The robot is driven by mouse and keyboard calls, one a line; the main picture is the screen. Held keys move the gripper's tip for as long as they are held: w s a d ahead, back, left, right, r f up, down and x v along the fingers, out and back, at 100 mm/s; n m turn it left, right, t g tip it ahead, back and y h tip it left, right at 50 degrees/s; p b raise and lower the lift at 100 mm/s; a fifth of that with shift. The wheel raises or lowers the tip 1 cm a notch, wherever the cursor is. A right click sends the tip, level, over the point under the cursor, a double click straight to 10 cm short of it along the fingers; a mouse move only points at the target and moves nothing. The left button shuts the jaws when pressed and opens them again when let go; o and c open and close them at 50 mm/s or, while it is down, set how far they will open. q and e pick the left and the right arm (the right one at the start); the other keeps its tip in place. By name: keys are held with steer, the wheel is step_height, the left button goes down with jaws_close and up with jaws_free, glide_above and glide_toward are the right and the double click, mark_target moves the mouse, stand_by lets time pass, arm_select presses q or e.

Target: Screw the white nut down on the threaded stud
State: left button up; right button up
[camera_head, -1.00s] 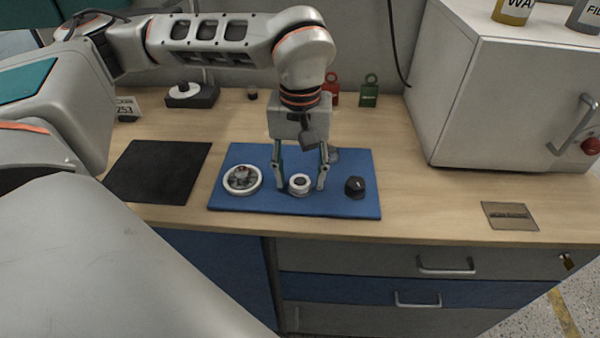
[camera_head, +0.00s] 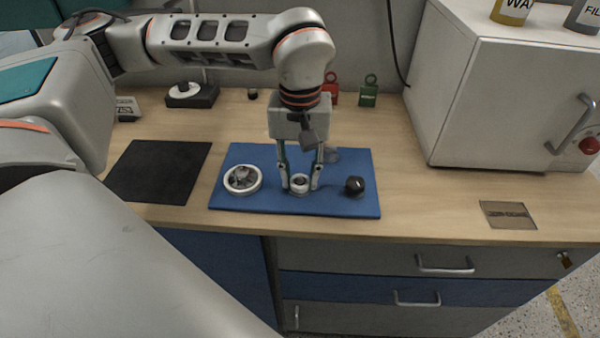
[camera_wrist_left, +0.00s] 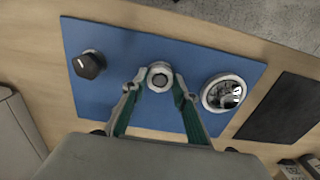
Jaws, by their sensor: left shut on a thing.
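The white nut (camera_head: 299,184) is a small white ring with a dark centre, resting on the blue mat (camera_head: 240,205). My left gripper (camera_head: 300,187) points down over it and is shut on it, one finger on each side. In the left wrist view, the nut (camera_wrist_left: 160,78) sits between the two fingertips. A round white fixture (camera_head: 242,180) stands on the mat to the left of the nut, with a dark and metallic middle. I cannot make out the threaded stud clearly in either view. My right gripper is not in view.
A black knob (camera_head: 354,186) lies right of the nut on the mat. A black pad (camera_head: 158,172) is to the left. A white cabinet (camera_head: 510,100) stands at the right. Red and green tags (camera_head: 368,92) are at the back. The wood front right is mostly clear.

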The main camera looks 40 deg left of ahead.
arm_select(q)
steer(key=shift+r+m+p, duration=0.25)
steer(key=shift+m+p, duration=0.35)
steer(key=shift+m, duration=0.5)
steer(key=shift+f+m+p, duration=0.15)
steer(key=shift+m+p, duration=0.5)
steer(key=shift+m, duration=0.05)
steer(key=shift+m+p, duration=1.15)
steer(key=shift+m, duration=0.55)
steer(key=shift+m+p, duration=2.2)
steer(key=shift+m, duration=0.4)
steer(key=shift+m+p, duration=0.3)
steer(key=shift+p, duration=0.55)
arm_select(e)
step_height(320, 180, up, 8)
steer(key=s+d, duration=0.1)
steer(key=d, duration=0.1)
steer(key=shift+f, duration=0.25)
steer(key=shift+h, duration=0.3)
